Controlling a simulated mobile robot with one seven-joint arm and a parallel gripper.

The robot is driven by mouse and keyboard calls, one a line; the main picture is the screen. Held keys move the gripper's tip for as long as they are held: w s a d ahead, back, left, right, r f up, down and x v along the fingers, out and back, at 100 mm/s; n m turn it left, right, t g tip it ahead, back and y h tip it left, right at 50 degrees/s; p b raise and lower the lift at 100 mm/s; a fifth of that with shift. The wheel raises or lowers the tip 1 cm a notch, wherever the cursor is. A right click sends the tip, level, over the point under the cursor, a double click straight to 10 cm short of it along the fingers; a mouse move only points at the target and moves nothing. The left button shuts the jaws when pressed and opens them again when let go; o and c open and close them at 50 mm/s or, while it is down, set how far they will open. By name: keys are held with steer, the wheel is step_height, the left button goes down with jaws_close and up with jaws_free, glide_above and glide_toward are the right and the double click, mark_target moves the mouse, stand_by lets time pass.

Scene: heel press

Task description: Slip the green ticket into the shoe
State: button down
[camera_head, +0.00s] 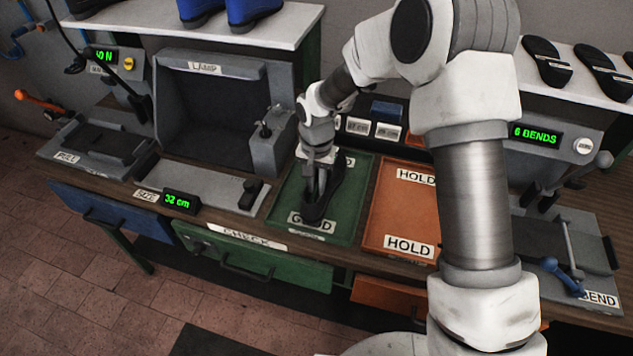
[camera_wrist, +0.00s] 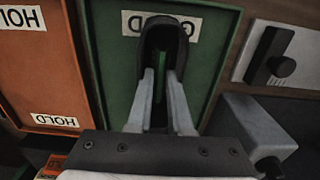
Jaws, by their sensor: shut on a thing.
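A dark shoe (camera_head: 317,211) lies on the green GOOD tray (camera_head: 352,193). In the wrist view the shoe (camera_wrist: 181,32) has its rounded end toward the top and its opening facing me. My gripper (camera_head: 316,190) points down at the shoe. In the wrist view the fingers of my gripper (camera_wrist: 160,74) are close together at the opening, shut on the green ticket (camera_wrist: 159,88). The ticket shows as a narrow green strip between the fingers. How deep it sits in the shoe is hard to tell.
The orange HOLD tray (camera_head: 392,204) lies right of the green tray. A size gauge (camera_head: 205,186) with a "32 cm" display is on the left, and a bend tester (camera_head: 568,250) on the right. Label blocks (camera_head: 372,128) stand behind. Drawers (camera_head: 250,262) line the bench front.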

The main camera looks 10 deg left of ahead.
mark_target(317, 187)
steer(key=shift+f, duration=0.1)
steer(key=c, duration=1.1)
jaws_free()
step_height(317, 187, up, 12)
steer(key=shift+r+b, duration=0.25)
steer(key=shift+b, duration=0.05)
steer(key=s+d+r+t, duration=0.3)
steer(key=s+d+r, duration=0.5)
steer(key=d+r, duration=0.55)
steer(key=s+d+r+t, duration=0.1)
steer(key=s+d, duration=0.3)
steer(key=s, duration=0.3)
steer(key=s+d+n+t, duration=0.1)
steer(key=s+d, duration=0.4)
steer(key=s, duration=0.2)
steer(key=shift+r+n+t, duration=0.3)
steer(key=shift+r, duration=0.05)
